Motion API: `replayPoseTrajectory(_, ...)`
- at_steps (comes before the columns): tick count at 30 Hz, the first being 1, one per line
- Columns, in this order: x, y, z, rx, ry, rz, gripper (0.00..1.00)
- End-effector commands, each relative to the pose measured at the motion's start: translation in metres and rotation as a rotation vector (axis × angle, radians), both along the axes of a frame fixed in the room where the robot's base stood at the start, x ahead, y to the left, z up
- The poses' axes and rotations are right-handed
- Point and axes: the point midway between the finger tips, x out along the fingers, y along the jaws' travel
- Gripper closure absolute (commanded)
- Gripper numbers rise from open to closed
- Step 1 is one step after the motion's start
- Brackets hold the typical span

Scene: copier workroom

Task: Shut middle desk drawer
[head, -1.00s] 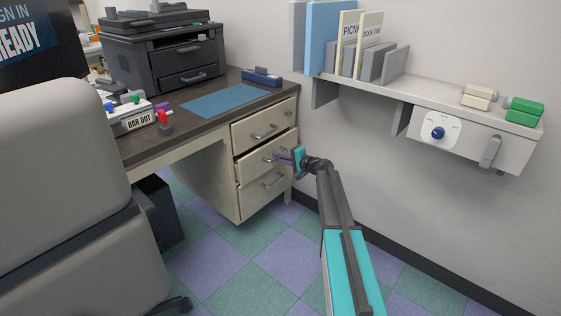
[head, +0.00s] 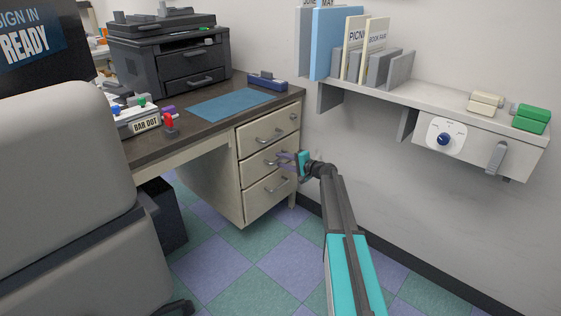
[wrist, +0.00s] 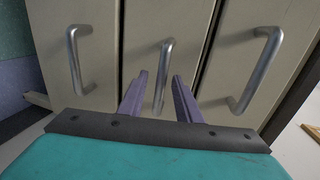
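The desk's middle drawer (head: 255,166) is cream with a silver bar handle. Its front looks about flush with the top drawer (head: 262,135) and bottom drawer (head: 264,197). My gripper (head: 284,160) is at the right part of the middle drawer's front, by its handle. In the wrist view, the middle drawer's handle (wrist: 164,72) lies between the two purple fingers of my gripper (wrist: 160,76). The fingers are apart, with gaps to the handle. Whether the fingertips touch the drawer front is unclear.
A grey chair (head: 65,180) stands at the left front. A wall shelf (head: 400,92) with folders and a dial box (head: 470,148) hangs to the right, above my arm. A black bin (head: 163,215) is under the desk. Checkered floor before the drawers is clear.

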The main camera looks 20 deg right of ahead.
Motion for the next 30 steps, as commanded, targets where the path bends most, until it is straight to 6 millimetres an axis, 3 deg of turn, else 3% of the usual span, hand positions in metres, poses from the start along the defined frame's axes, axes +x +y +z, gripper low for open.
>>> replayPoseTrajectory(21, -0.093, -0.046, 0.023, 0.0, 0.001, 0.001, 0.69)
replayPoseTrajectory(30, -0.11, -0.055, 0.026, -0.001, 0.001, 0.004, 0.69)
